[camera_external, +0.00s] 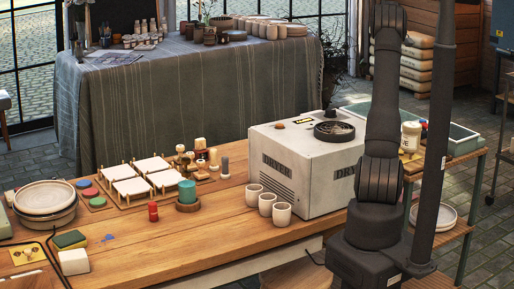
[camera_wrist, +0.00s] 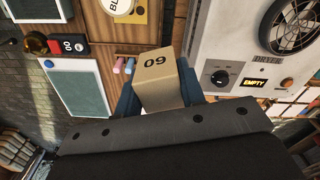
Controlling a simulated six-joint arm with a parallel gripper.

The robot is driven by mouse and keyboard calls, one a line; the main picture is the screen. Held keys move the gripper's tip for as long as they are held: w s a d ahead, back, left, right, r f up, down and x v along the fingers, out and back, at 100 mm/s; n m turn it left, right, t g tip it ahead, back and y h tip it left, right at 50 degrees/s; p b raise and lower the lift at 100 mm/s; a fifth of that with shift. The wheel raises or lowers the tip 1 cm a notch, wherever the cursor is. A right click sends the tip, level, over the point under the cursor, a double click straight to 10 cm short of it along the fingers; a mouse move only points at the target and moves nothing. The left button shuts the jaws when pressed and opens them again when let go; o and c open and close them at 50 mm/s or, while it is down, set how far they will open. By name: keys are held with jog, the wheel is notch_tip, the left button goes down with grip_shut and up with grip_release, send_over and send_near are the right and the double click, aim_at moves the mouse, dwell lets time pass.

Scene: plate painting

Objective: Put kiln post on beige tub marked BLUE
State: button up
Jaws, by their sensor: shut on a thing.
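In the wrist view my gripper (camera_wrist: 160,92) is shut on a beige block marked with a number that reads 09 or 60, which I take to be the kiln post (camera_wrist: 158,80). One dark blue finger shows on each side of it. A pale round top with the letters BL (camera_wrist: 122,9), probably the beige tub marked BLUE, is cut off by the upper edge of the wrist view. The block is apart from it in the picture. In the external view a pale labelled tub (camera_external: 410,137) stands on the right-hand stand; its label is too small to read. My gripper is not visible there.
The dryer (camera_wrist: 238,62) fills the right of the wrist view; it also stands on the wooden table (camera_external: 225,235) in the external view. Three cups (camera_external: 268,204) stand before it. A green panel (camera_wrist: 76,95) and pink and blue sticks (camera_wrist: 124,66) lie left of the block.

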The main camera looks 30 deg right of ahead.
jog(key=s+d+m, duration=0.2)
jog(key=s+d, duration=0.3)
jog(key=s, duration=0.4)
jog(key=s+d+m, duration=0.2)
jog(key=s+d, duration=0.4)
jog(key=s, duration=0.2)
send_over(412, 125)
jog(key=f, duration=1.2)
jog(key=shift+d, duration=0.2)
jog(key=shift+w+f, duration=0.15)
jog(key=shift+f, duration=1.9)
jog(key=shift+f, duration=0.15)
jog(key=o, duration=1.1)
